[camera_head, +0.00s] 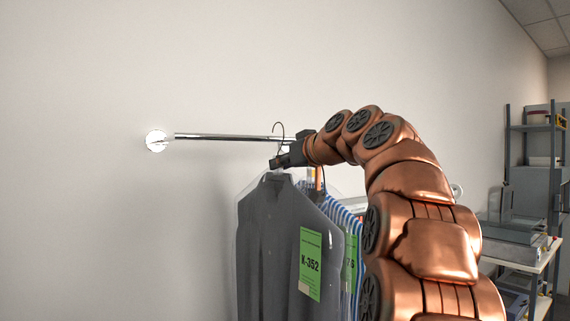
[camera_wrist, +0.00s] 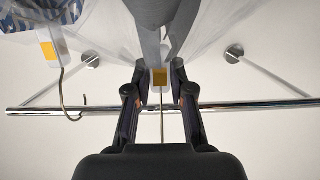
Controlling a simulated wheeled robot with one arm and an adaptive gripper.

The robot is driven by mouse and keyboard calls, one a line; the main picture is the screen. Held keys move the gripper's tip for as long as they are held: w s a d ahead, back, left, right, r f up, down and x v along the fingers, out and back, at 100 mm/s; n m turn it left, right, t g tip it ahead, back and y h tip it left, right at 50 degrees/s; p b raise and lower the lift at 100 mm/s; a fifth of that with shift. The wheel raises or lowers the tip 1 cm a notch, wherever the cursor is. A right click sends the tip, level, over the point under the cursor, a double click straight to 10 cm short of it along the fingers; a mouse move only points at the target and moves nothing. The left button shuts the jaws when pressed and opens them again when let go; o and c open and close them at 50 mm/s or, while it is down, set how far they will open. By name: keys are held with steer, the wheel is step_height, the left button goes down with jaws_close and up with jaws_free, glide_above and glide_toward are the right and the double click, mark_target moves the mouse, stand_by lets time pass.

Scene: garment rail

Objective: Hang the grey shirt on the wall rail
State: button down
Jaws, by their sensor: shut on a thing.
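The grey shirt (camera_head: 268,235) hangs upright in a clear cover with a green K-352 tag. My gripper (camera_head: 285,160) is shut on the neck of its hanger, just under the hook (camera_head: 279,128). The wall rail (camera_head: 225,137) runs behind the hook, whose top shows above the rail's line. In the wrist view, the hanger neck (camera_wrist: 159,77), with a yellow patch, sits between my gripper's fingers (camera_wrist: 160,92). The rail (camera_wrist: 250,105) crosses behind, and the hook shows edge-on as a thin line. I cannot tell whether the hook is around the rail.
A blue-striped shirt (camera_head: 350,225) in a cover is just right of the grey one. Its hook (camera_wrist: 63,95) is at the rail on the left in the wrist view. Wall mounts (camera_wrist: 234,54) carry the rail. Shelving and a cart (camera_head: 525,245) stand far right. The rail's left part is bare.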

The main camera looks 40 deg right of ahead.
mark_target(280, 173)
steer(key=shift+w+r, duration=0.1)
steer(key=shift+w, duration=0.55)
steer(key=shift+w, duration=0.1)
steer(key=shift+f+b, duration=1.25)
steer(key=shift+f, duration=0.1)
stand_by(0.4)
steer(key=c, duration=0.9)
jaws_free()
steer(key=shift+c, duration=0.2)
steer(key=v, duration=1.1)
steer(key=shift+s+d+r, duration=0.1)
steer(key=shift+s+r, duration=0.05)
steer(key=shift+s, duration=0.35)
